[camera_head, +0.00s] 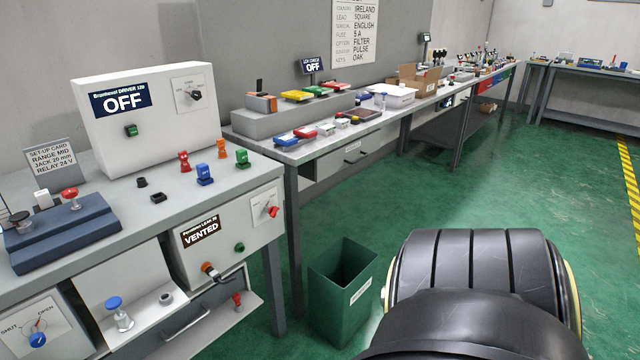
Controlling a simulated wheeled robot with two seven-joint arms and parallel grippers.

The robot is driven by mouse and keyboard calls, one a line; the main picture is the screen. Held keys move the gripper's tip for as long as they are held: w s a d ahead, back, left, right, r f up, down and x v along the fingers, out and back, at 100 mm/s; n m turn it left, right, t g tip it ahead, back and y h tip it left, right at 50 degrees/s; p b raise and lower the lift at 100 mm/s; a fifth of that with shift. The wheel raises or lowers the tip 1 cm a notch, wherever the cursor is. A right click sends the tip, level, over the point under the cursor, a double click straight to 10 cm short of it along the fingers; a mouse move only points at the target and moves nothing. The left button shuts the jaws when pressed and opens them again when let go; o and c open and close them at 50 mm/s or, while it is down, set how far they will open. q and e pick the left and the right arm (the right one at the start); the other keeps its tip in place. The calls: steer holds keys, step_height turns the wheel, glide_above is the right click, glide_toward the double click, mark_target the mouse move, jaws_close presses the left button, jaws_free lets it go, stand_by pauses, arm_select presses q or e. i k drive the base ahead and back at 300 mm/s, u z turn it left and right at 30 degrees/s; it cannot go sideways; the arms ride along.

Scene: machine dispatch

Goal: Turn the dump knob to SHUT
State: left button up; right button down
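A white dial plate marked SHUT and OPEN (30,333) is at the lower left, on the front below the bench top. A red knob (272,210) sits tilted on a white plate on the grey leak tester (215,262), whose display reads VENTED. The lettering around the red knob is too small to read, so I cannot tell which of the two is the dump knob. Neither of my grippers is in view.
A white driver box (150,140) showing OFF stands on the bench, with small coloured connectors in front. A blue-grey fixture (65,232) is at left. A green bin (342,290) stands on the floor beside the bench. Open green floor lies to the right.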

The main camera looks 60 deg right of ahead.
mark_target(273, 211)
steer(key=z, duration=1.75)
